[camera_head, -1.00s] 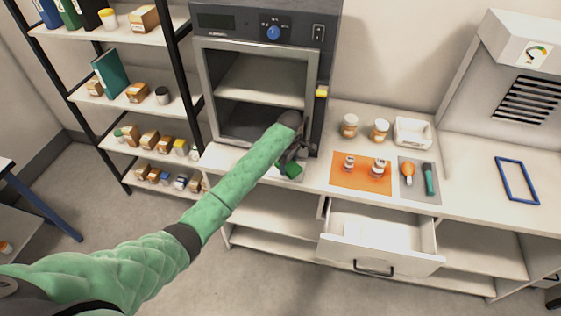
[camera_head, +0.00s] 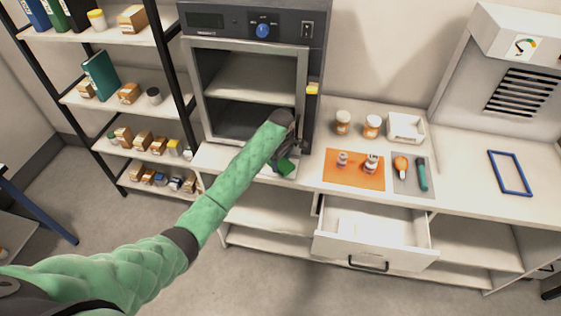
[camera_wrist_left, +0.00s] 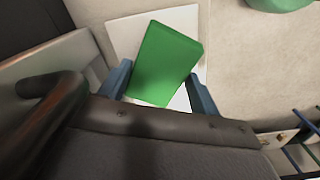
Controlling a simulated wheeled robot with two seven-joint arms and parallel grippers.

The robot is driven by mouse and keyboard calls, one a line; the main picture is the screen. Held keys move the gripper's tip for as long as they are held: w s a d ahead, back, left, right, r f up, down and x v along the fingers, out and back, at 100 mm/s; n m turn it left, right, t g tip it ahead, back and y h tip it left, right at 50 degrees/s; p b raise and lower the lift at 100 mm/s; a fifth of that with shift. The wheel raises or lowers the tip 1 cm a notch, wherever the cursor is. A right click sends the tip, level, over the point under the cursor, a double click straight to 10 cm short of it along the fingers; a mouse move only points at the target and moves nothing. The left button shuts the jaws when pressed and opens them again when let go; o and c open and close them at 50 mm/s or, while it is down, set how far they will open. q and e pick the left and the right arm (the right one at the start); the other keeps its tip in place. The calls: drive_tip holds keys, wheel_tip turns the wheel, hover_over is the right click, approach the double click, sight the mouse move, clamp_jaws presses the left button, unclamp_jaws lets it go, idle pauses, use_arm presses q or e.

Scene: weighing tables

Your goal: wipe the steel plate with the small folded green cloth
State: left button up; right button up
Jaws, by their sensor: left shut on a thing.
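The small folded green cloth (camera_head: 286,167) is in my left gripper (camera_head: 290,152), at the counter's front in front of the open oven. In the left wrist view the cloth (camera_wrist_left: 166,62) sits between the two blue-grey fingers of the left gripper (camera_wrist_left: 160,88), which is shut on it. The pale steel plate (camera_wrist_left: 124,32) lies flat under the cloth, its upper left corner and right edge showing. The cloth covers much of the plate; whether they touch is hard to tell. My right gripper is not in view.
The oven (camera_head: 250,45) stands open behind my left gripper. An orange mat (camera_head: 340,181) with two small jars lies to the right, beside a grey mat (camera_head: 410,187) with tools. Below, a drawer (camera_head: 375,245) is pulled open. A blue frame (camera_head: 509,188) lies farther right.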

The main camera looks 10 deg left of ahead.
use_arm(q)
drive_tip(key=shift+a+r, duration=0.45)
drive_tip(key=shift+a, duration=0.2)
drive_tip(key=shift+w+a+f, duration=0.15)
drive_tip(key=shift+a+f, duration=0.05)
drive_tip(key=shift+a, duration=0.8)
drive_tip(key=shift+a+f, duration=0.15)
drive_tip(key=shift+a, duration=1.55)
drive_tip(key=shift+a+f, duration=0.1)
drive_tip(key=shift+a, duration=1.55)
drive_tip(key=shift+r, duration=0.1)
drive_tip(key=shift+r, duration=2.9)
drive_tip(key=shift+r, duration=1.5)
